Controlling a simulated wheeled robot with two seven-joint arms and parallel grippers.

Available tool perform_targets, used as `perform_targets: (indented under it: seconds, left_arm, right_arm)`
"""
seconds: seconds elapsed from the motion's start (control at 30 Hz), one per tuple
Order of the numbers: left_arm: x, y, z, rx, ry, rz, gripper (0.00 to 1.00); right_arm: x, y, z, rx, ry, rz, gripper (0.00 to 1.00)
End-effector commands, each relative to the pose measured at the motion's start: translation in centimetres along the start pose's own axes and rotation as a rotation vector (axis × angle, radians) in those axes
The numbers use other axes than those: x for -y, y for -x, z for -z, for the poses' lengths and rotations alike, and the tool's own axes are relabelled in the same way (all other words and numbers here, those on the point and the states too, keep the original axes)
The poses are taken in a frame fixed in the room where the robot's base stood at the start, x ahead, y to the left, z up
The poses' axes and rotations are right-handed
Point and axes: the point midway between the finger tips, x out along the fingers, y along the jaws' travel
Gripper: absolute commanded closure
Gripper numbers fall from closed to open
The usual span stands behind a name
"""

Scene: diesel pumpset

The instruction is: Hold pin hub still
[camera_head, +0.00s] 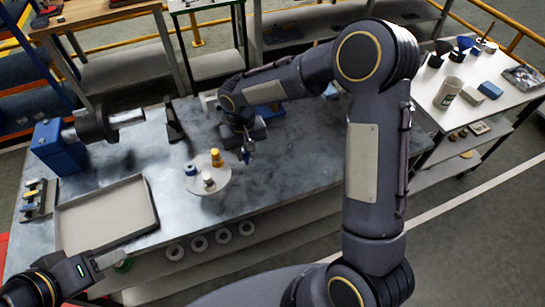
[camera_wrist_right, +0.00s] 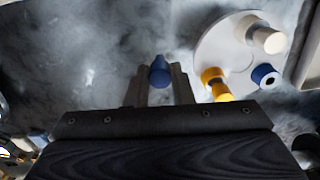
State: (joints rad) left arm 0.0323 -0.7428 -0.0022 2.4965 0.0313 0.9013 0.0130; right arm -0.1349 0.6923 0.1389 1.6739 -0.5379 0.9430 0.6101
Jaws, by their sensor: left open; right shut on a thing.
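The pin hub is a round white disc (camera_head: 212,186) on the grey workbench. It carries a yellow pin (camera_head: 216,158), a blue pin (camera_head: 191,170) and a white pin (camera_head: 208,179). In the right wrist view the hub (camera_wrist_right: 222,50) is at the upper right, beside my gripper. My right gripper (camera_head: 247,155) is just right of the hub, apart from it, shut on a blue pin (camera_wrist_right: 159,72) that shows between its fingers. My left gripper (camera_head: 112,262) is at the lower left, near the bench's front edge, open and away from the hub.
An empty grey tray (camera_head: 105,213) lies left of the hub. A blue vise-like machine (camera_head: 60,147) stands at the back left. A small rack (camera_head: 37,198) is at the bench's left end. A white side table (camera_head: 478,108) with cups is at the right. Bench surface right of the hub is clear.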

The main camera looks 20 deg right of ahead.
Motion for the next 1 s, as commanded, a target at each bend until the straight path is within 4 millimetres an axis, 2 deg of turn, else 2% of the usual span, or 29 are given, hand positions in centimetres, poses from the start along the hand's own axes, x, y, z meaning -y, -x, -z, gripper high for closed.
perform_targets:
  seconds: [0.03, 0.2, 0.3, 0.37, 0.6, 1.0]
  left_arm:
    - [0.0, 0.0, 0.0, 0.0, 0.0, 0.0, 0.54]
    - [0.0, 0.0, 0.0, 0.0, 0.0, 0.0, 0.54]
    - [0.0, 0.0, 0.0, 0.0, 0.0, 0.0, 0.54]
    - [0.0, 0.0, 0.0, 0.0, 0.0, 0.0, 0.54]
    - [0.0, 0.0, 0.0, 0.0, 0.0, 0.0, 0.54]
    - [0.0, 0.0, 0.0, 0.0, 0.0, 0.0, 0.54]
  right_arm:
    - [2.8, 1.0, 0.6, -0.006, 0.014, 0.001, 1.0]
    - [10.1, 4.1, 1.0, -0.004, 0.024, 0.001, 1.0]
    - [13.5, 5.6, 1.4, -0.002, 0.028, 0.001, 1.0]
    - [14.8, 6.3, 2.2, -0.002, 0.025, 0.002, 1.0]
    - [16.2, 7.6, 4.5, 0.001, 0.009, 0.0, 1.0]
    - [16.2, 7.7, 4.7, 0.001, 0.007, -0.001, 1.0]
